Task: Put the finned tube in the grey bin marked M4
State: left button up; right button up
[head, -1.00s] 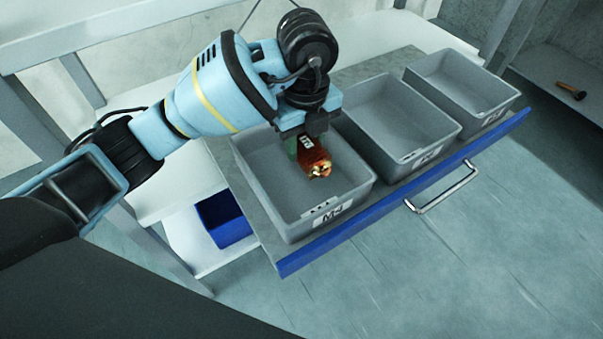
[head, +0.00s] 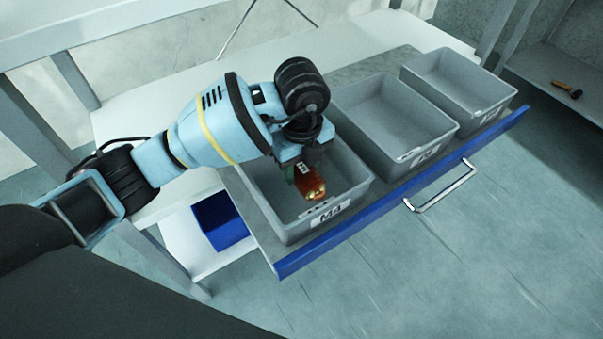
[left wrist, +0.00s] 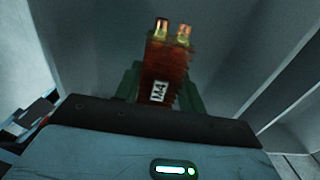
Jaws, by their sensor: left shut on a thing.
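The finned tube (head: 309,184) is copper-red with bright brassy ends. My left gripper (head: 298,171) is shut on it and holds it inside the outline of the grey bin marked M4 (head: 273,218), near that bin's front wall. In the left wrist view, the finned tube (left wrist: 170,65) sits between the green fingers of my left gripper (left wrist: 165,88), with a white M4 tag on it and two brassy ends pointing away. Whether the tube touches the bin floor cannot be told. My right gripper is not in view.
Two more grey bins, a middle one (head: 365,99) and a far right one (head: 444,67), stand beside it in the blue-fronted drawer (head: 345,228). A blue bin (head: 222,224) sits on the lower shelf. A hammer-like tool (head: 566,88) lies on a shelf at the right.

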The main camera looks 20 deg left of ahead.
aim_at(301, 167)
pick_arm(q)
notch_tip(301, 167, down, 2)
jog(key=shift+f, duration=0.3)
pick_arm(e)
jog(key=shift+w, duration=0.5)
pick_arm(q)
jog(key=o, duration=1.2)
jog(key=shift+f, duration=0.1)
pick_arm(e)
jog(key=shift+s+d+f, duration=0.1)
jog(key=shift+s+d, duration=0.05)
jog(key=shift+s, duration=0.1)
pick_arm(q)
jog(key=shift+r, duration=0.2)
notch_tip(301, 167, up, 12)
jog(key=shift+p, duration=0.8)
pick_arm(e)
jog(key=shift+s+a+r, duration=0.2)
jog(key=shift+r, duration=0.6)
